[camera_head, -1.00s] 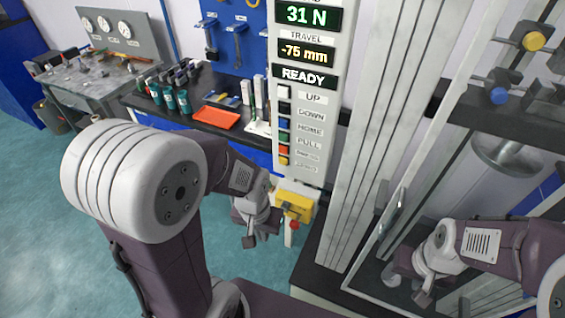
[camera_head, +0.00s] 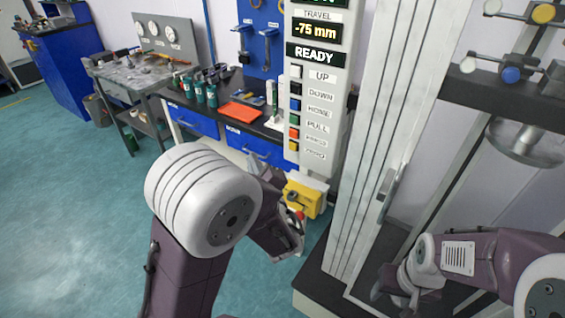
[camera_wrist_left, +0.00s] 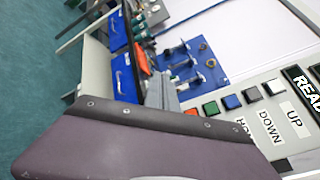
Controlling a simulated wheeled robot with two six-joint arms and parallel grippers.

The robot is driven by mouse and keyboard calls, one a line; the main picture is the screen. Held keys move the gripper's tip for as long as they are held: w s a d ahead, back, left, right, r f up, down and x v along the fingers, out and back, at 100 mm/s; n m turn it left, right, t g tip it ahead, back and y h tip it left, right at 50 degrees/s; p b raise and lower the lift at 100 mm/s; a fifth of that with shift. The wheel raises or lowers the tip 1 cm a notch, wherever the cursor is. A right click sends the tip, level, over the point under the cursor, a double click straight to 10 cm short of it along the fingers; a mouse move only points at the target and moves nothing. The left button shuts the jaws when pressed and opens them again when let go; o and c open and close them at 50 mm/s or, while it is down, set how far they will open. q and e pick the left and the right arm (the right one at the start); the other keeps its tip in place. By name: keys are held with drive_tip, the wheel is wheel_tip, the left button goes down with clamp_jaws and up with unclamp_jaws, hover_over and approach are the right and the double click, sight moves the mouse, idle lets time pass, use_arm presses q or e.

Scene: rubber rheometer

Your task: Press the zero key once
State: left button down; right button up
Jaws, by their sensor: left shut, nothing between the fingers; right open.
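The control panel (camera_head: 322,100) stands upright at top centre, with a column of coloured keys. Its readable labels are UP, DOWN, HOME and PULL; the two lowest labels are too blurred to read. These lie beside the red key (camera_head: 293,133) and the yellow key (camera_head: 293,146), so I cannot read which is zero. The left wrist view shows the panel sideways, with the red key (camera_wrist_left: 190,112) partly in view. My left gripper (camera_head: 287,248) is shut and empty, below the panel and apart from the keys. My right gripper (camera_head: 402,298) is open and empty at lower right.
A yellow box (camera_head: 303,200) with a red knob is below the panel, close to my left gripper. The machine's pale column (camera_head: 375,130) rises to the right. A bench with blue drawers (camera_head: 195,120) and an orange tray (camera_head: 240,111) stands behind.

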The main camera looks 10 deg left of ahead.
sight(293, 146)
use_arm(q)
drive_tip(key=shift+m+h, duration=0.7)
drive_tip(key=d+f, duration=0.1)
drive_tip(key=d, duration=0.1)
drive_tip(key=d+f+b, duration=0.1)
drive_tip(key=d+f, duration=0.1)
drive_tip(key=shift+f, duration=0.1)
use_arm(e)
drive_tip(key=shift+a+f, duration=0.1)
drive_tip(key=shift+f, duration=0.85)
use_arm(q)
drive_tip(key=w+d+p, duration=0.1)
drive_tip(key=w+d, duration=0.2)
drive_tip(key=w, duration=0.5)
drive_tip(key=shift+w+p, duration=0.2)
drive_tip(key=shift+p, duration=0.1)
use_arm(e)
drive_tip(key=shift+r, duration=0.75)
use_arm(q)
drive_tip(key=shift+w, duration=0.1)
use_arm(e)
drive_tip(key=shift+f, duration=0.15)
